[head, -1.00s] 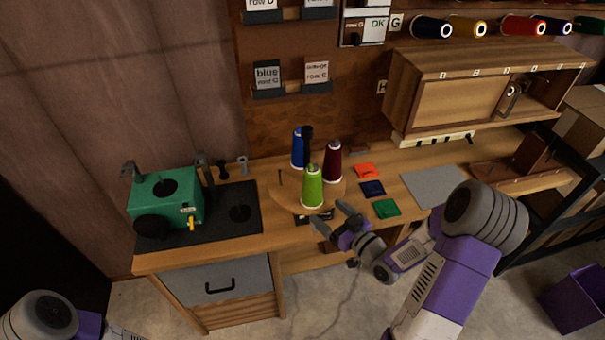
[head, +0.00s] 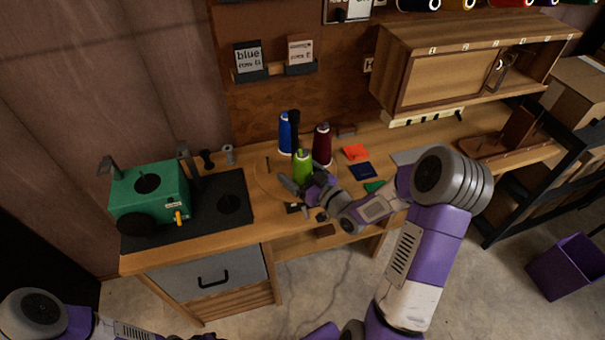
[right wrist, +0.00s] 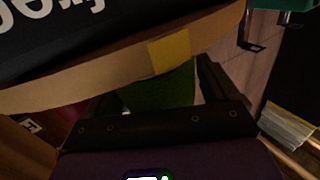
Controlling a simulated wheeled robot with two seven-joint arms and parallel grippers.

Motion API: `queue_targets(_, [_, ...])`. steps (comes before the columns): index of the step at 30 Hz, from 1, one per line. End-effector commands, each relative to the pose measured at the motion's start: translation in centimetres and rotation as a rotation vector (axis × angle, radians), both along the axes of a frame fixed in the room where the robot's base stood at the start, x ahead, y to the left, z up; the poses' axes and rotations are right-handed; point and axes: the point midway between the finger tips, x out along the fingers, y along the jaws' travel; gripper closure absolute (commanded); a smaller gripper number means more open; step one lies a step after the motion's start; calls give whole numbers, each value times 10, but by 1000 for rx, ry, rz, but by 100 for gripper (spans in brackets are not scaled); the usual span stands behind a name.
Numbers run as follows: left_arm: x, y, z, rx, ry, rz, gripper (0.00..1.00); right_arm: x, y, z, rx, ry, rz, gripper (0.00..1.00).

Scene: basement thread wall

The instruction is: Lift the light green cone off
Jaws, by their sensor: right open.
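The light green cone (head: 303,163) stands upright near the front of a round wooden disc (head: 262,181) on the bench. A blue cone (head: 285,136) and a maroon cone (head: 322,144) stand behind it, around a dark upright post. My right gripper (head: 297,183) is open, low at the front of the light green cone, and hides its lower part. In the right wrist view, a shadowed green surface (right wrist: 160,92), apparently this cone, lies between my two open fingers (right wrist: 160,88). I cannot tell whether they touch it. My left gripper is out of view.
A green machine (head: 150,195) sits on a black mat at the left. Orange (head: 355,152), dark blue (head: 361,171) and green (head: 374,186) squares lie right of the disc. A wooden cabinet (head: 450,75) overhangs the bench's right side. A purple bin (head: 565,267) stands on the floor.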

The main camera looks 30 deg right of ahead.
Motion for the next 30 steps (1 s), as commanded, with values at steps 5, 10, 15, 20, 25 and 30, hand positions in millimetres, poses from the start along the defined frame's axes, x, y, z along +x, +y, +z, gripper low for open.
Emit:
queue_targets(5, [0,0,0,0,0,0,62,0,0,0,0,0,0,26])
queue_targets(10, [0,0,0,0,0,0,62,0,0,0,0,0,0,53])
queue_targets(15, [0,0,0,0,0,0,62,0,0,0,-1,-1,0,73])
queue_targets(20, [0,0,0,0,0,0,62,0,0,0,-1,-1,0,73])
queue_targets(25, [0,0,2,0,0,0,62,0,0,7,-2,-3,0,73])
queue_targets(30, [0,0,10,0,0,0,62,0,0,27,-3,-4,1,73])
